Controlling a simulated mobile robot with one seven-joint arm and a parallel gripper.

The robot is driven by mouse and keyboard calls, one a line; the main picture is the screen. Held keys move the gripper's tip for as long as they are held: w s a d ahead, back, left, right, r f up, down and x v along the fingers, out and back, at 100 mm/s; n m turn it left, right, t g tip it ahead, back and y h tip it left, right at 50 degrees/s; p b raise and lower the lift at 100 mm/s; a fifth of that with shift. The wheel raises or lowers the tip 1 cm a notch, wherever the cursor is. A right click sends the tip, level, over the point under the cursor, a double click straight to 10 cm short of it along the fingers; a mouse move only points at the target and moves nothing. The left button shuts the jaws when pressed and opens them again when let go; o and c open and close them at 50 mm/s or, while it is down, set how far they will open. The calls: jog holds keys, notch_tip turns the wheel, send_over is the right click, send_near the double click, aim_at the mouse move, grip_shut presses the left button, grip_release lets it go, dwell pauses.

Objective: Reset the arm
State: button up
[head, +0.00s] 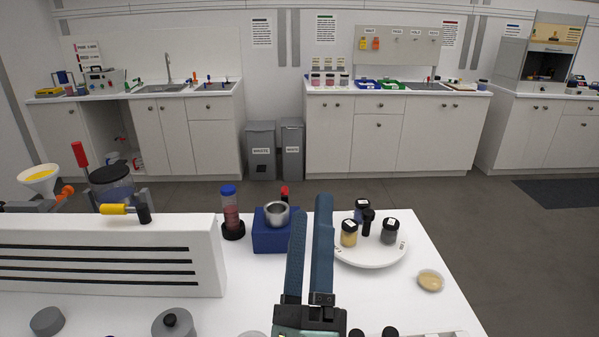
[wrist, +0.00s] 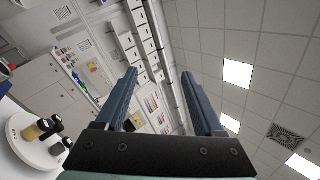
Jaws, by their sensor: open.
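My gripper (head: 312,208) is raised over the white table (head: 350,290) in the head view, its two blue fingers pointing up and away. The fingers are apart with nothing between them. In the wrist view my gripper (wrist: 160,82) shows both fingers spread, with wall and ceiling behind them. The rest of my arm is mostly out of view.
Right of my gripper is a round white tray (head: 367,260) with several small jars, and a petri dish (head: 430,281). Left of it are a blue block (head: 264,238) with a metal cup (head: 276,214), a blue-capped tube (head: 230,208) and a white slotted box (head: 100,255). Cabinets line the far wall.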

jog(key=s+a+r+n+t+y+p, duration=0.15)
jog(key=r+n+y, duration=0.25)
jog(key=r+n, duration=0.5)
jog(key=s+a+r+n+y, duration=0.2)
jog(key=a+r+n+y, duration=0.15)
jog(key=r+n, duration=0.65)
jog(key=s+d+r+n+t+h, duration=0.1)
jog(key=s+d+r+n+h, duration=0.2)
jog(key=r, duration=0.5)
jog(key=shift+s+d+n+h, duration=0.4)
jog(key=shift+s+n+h, duration=0.25)
jog(key=shift+n+h, duration=0.4)
